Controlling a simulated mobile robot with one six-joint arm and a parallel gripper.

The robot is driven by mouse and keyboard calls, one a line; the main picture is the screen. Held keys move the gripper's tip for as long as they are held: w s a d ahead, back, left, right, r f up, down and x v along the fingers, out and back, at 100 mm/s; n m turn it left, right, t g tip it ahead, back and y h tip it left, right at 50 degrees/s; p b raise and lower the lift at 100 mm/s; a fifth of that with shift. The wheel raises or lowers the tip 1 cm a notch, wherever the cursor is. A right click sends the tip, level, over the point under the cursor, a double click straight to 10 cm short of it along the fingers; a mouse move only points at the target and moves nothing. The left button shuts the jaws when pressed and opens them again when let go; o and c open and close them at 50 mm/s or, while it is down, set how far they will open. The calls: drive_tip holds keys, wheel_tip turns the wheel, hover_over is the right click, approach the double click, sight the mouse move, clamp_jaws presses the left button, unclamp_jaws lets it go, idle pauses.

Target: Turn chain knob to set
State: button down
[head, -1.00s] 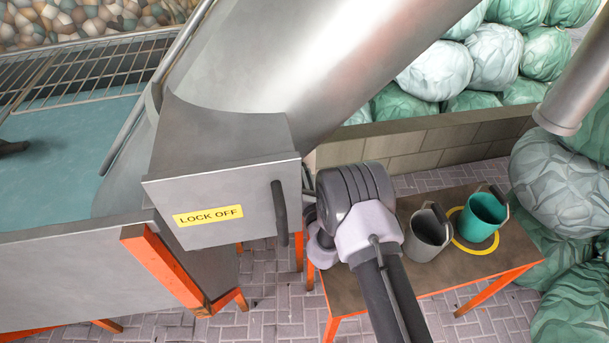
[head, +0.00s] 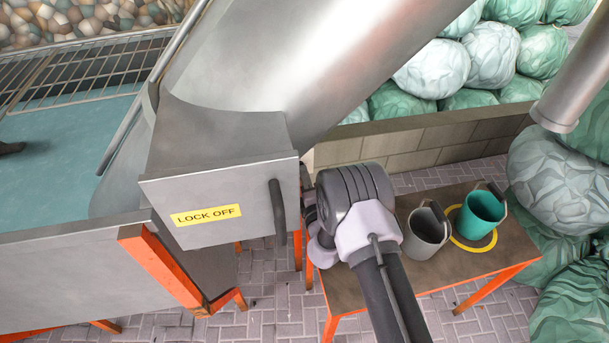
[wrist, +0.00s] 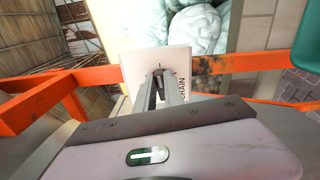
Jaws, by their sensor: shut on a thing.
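A pale panel (wrist: 178,62) with the word CHAIN along its right side shows in the wrist view. My gripper (wrist: 160,76) is in front of it, its two fingers closed together at a small dark part in the panel's middle, which I take for the chain knob. The fingers hide most of the knob, so its setting cannot be read. In the head view my arm's wrist covers the panel and the fingertips.
A grey steel box (head: 220,195) with a yellow LOCK OFF label (head: 206,215) and dark handle stands left of my arm. A grey mug (head: 427,235) and a teal mug (head: 482,212) stand on a bench (head: 385,285) at right. Orange frame bars (wrist: 235,65) run close around the panel.

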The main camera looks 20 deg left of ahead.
drive_tip(key=shift+f+m, duration=0.1)
drive_tip(key=shift+m, duration=0.5)
drive_tip(key=c, duration=1.4)
unclamp_jaws()
drive_tip(key=shift+c, duration=0.2)
drive_tip(key=p+v, duration=0.2)
drive_tip(key=v, duration=1.5)
drive_tip(key=shift+s, duration=0.25)
